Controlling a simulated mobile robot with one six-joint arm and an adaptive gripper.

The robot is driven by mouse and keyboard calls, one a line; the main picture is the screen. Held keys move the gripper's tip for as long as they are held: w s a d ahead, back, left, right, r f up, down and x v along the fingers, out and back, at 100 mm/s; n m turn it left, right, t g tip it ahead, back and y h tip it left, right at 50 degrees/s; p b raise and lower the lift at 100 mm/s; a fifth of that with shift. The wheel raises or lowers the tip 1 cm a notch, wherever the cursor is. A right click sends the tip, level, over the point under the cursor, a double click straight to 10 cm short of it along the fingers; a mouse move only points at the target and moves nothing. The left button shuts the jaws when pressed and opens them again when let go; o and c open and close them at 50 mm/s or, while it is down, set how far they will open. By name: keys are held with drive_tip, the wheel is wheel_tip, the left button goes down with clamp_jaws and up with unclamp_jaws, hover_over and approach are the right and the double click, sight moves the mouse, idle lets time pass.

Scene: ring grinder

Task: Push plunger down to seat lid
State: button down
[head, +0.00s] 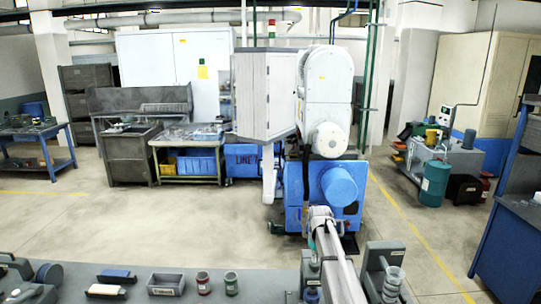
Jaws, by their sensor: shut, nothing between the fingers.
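I cannot make out a plunger or a lid for certain. A grey upright stand (374,262) is on the bench at the bottom, right of centre. A clear, ribbed cylinder (393,282) stands close against its right side, and its lower end is cut off by the picture edge. Left of my arm, a small grey-green upright piece (309,268) with a blue part below it shows at the bench. My pale arm link runs down past the bottom edge between these two. My gripper's fingers do not show in the head view.
The grey bench (180,284) holds a labelled grey bin (166,284), a red can (203,283), a green can (231,284) and blue-topped blocks (116,276). A blue bench (507,235) is at the right.

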wheel_tip(320, 180, up, 9)
drive_tip(key=p, duration=0.9)
idle(0.7)
idle(0.3)
drive_tip(key=s+f+m+b, duration=0.3)
drive_tip(key=s+f+b, duration=0.8)
drive_tip(key=s, duration=0.3)
drive_tip(key=s+f+m+b, duration=0.3)
drive_tip(key=s+f+b, duration=0.9)
drive_tip(key=s, duration=0.3)
idle(1.0)
